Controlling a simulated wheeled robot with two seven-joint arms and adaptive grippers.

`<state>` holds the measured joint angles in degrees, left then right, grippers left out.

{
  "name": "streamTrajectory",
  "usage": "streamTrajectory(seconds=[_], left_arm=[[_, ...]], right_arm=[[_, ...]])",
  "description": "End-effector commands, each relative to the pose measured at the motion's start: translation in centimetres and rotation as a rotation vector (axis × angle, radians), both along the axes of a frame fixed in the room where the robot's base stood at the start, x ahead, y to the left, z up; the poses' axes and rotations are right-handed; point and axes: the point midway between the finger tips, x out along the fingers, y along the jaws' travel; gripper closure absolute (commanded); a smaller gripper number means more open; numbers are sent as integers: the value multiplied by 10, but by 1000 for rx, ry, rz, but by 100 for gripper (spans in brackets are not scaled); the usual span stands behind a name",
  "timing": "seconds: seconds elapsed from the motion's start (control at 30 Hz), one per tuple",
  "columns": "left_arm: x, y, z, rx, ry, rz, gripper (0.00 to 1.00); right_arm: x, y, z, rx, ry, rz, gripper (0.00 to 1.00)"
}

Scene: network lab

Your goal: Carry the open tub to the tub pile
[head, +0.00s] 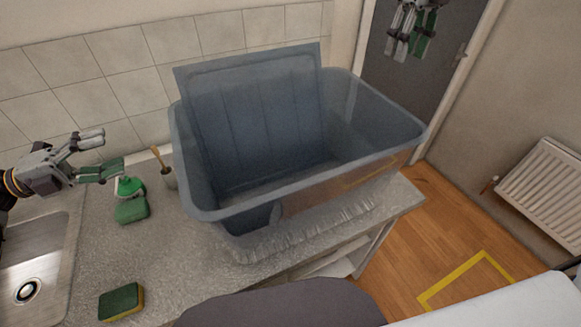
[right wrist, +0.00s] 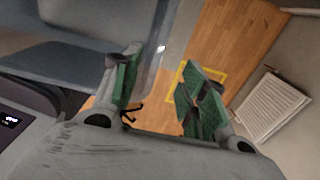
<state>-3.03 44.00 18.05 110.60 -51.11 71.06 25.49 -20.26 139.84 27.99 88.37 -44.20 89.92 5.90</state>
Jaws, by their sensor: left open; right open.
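A large blue-grey translucent open tub (head: 300,190) sits on the grey counter. A flat blue-grey panel (head: 255,115) stands upright inside it at the back left and rises above the rim. The tub also shows at the upper left of the right wrist view (right wrist: 75,65). My left gripper (head: 112,150) is open and empty, left of the tub, above the counter by the sink. My right gripper (head: 407,52) is open and empty, high behind the tub's right end, fingers pointing down. Its green-padded fingers (right wrist: 160,92) are spread in the right wrist view. I see no tub pile.
A yellow floor outline (head: 462,277) and radiator (head: 545,195) are at right.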

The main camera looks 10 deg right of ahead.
Motion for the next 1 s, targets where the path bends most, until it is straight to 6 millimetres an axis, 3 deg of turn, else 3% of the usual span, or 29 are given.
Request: streamTrajectory(seconds=[0.37,1.0], left_arm=[[8,-23,1,0,-2,-2,38],[32,-96,1,-4,-1,0,38]], right_arm=[[0,0,-25,0,2,0,57],[0,-1,-101,1,1,-1,57]])
